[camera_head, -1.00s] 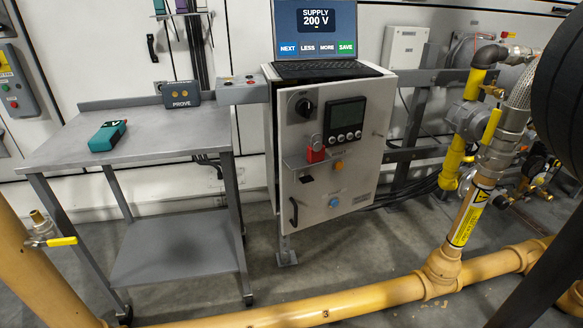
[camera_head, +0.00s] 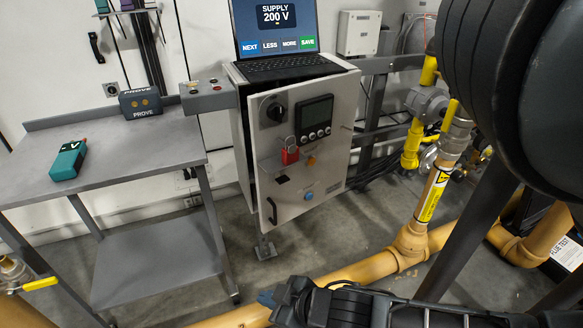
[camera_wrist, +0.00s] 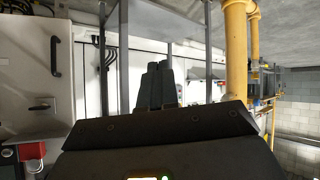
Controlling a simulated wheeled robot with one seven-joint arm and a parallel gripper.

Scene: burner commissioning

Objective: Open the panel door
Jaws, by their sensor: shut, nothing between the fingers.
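The panel door (camera_head: 335,140) is the pale grey front of the cabinet under the laptop. A dark gap runs along its left edge, so it looks slightly ajar. Its black handle (camera_head: 272,211) is at the lower left, and a red padlock (camera_head: 290,156) hangs mid-door. My gripper (camera_head: 268,298) is low in front of the door, below the handle and apart from it. In the wrist view, its shut, empty fingers (camera_wrist: 161,72) point away, with the door handle (camera_wrist: 55,56) and padlock (camera_wrist: 33,150) to the left.
A grey bench (camera_head: 110,150) with a teal tester (camera_head: 69,160) and a PROVE unit (camera_head: 140,103) stands left of the cabinet. An open laptop (camera_head: 280,40) sits on top. A yellow pipe (camera_head: 370,269) crosses the floor in front, near my arm. A yellow upright pipe rises at right.

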